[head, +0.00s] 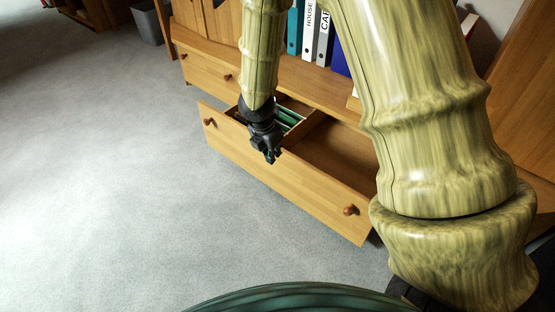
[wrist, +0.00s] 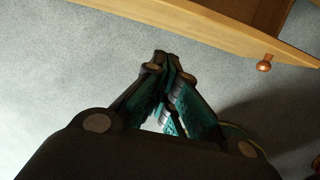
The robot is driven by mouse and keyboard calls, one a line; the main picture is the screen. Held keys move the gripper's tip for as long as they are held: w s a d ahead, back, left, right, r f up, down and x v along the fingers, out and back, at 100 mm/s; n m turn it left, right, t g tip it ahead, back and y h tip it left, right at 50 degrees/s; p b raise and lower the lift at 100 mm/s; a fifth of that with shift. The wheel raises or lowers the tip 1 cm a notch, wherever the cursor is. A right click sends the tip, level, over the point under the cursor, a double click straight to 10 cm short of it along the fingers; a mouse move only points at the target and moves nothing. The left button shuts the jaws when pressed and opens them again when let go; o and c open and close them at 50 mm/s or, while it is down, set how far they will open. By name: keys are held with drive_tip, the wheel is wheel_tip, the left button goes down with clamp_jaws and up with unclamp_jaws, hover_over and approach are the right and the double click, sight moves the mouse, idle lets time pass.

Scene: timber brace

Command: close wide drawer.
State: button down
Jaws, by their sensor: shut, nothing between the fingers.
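The wide drawer (head: 285,184) is pulled out of the wooden cabinet in the head view, with a round knob near each end of its front. Green folders (head: 288,117) lie inside its left part, and its right part looks empty. My gripper (head: 271,157) is shut and empty. In the head view it appears over the upper edge of the drawer front, near the middle; I cannot tell whether it touches. In the wrist view the shut fingertips (wrist: 165,62) point toward the carpet, apart from the drawer front's edge (wrist: 200,30) and one knob (wrist: 264,66).
Binders (head: 310,32) stand on the cabinet shelf. A grey bin (head: 147,24) stands at the back left. The carpet (head: 100,180) in front of the drawer is clear. My arm hides the cabinet's right part.

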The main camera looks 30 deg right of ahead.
drive_tip(key=w+d+f+b, duration=0.2)
drive_tip(key=d+f+b, duration=0.3)
drive_tip(key=f+b, duration=0.2)
drive_tip(key=shift+x, duration=0.95)
drive_tip(key=shift+w+d, duration=0.15)
